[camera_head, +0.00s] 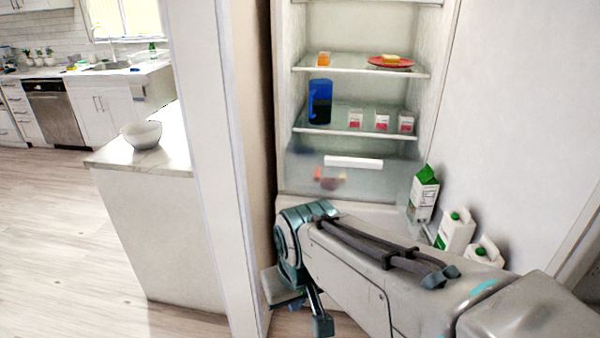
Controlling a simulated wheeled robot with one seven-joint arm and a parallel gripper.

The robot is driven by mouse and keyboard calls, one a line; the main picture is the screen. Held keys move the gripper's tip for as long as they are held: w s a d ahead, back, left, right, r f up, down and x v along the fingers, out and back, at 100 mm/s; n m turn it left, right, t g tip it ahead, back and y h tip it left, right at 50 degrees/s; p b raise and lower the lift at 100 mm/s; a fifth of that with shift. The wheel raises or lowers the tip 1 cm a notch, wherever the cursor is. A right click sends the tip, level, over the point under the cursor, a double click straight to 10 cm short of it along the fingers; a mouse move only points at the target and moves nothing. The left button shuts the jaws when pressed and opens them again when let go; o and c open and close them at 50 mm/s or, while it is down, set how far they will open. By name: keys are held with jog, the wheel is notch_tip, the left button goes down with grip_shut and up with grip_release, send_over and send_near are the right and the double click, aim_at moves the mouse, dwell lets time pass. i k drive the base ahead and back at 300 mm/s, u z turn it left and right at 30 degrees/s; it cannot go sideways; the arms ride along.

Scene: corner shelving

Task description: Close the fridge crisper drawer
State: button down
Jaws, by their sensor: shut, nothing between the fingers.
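The crisper drawer (300,176) is at the bottom of the fridge interior, below the lowest glass shelf. Its front is translucent with a white bar handle (353,162). Blurred reddish and tan items show through it. How far it stands out from the fridge is hard to tell. My arm crosses the lower right, and its teal joint is just below the drawer's left part in the picture. My gripper (303,309) hangs below that joint at the bottom of the picture, shut and empty, apart from the drawer. Part of it is cut off or hidden.
Milk cartons (425,192) stand right of the drawer on the fridge door side. A blue pitcher (319,101) and small cartons (382,121) sit on the shelf above. A wall edge (210,150) is left of the fridge. Open floor (60,230) lies farther left.

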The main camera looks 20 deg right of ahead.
aim_at(355, 162)
jog(key=u, duration=0.1)
jog(key=i, duration=1.2)
jog(key=z, duration=1.25)
